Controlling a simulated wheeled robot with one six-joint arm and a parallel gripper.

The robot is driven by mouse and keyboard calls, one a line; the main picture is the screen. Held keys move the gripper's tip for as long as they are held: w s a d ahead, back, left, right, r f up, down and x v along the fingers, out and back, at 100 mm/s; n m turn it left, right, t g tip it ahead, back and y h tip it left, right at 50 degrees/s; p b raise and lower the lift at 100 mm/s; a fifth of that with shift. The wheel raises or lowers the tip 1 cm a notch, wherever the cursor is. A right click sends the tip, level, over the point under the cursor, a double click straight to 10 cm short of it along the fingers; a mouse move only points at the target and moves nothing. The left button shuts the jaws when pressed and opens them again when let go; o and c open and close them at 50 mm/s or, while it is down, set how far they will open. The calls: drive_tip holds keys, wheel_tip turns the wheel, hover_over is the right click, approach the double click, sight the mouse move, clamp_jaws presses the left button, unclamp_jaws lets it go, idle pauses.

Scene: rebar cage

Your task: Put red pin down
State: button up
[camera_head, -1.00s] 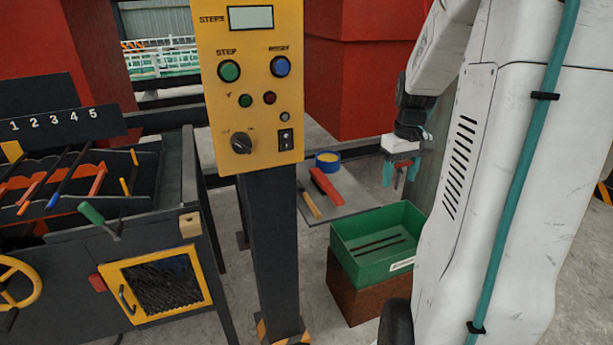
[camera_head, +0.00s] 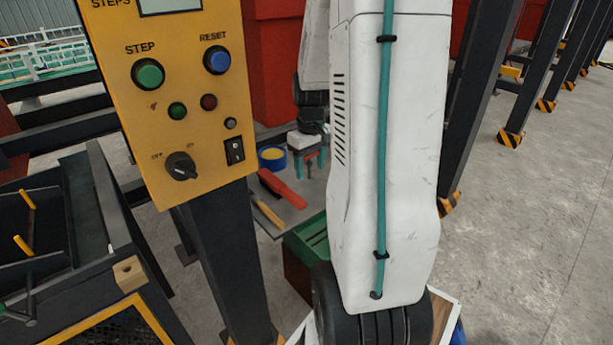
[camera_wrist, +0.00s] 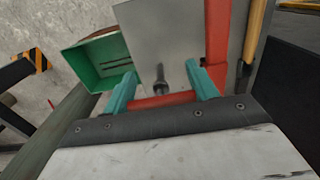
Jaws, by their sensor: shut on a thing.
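In the wrist view, my gripper (camera_wrist: 161,74) is shut on the red pin (camera_wrist: 165,99). The pin's red part lies crosswise between the fingers, and a dark shaft points away toward the grey board (camera_wrist: 150,38). In the head view only a small bit of the red pin (camera_head: 309,161) shows between the fingers. I cannot tell whether the pin touches the board.
A green bin (camera_wrist: 97,65) stands beside the board. A yellow control panel (camera_head: 165,90) on a dark post stands at the left.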

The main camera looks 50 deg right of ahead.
sight(311, 156)
drive_tip(key=shift+s+f, duration=0.1)
drive_tip(key=shift+f, duration=1.75)
drive_tip(key=shift+f, duration=0.2)
drive_tip(key=o, duration=1)
drive_tip(key=shift+o, duration=0.2)
wheel_tip(311, 156, up, 12)
drive_tip(key=shift+r, duration=0.2)
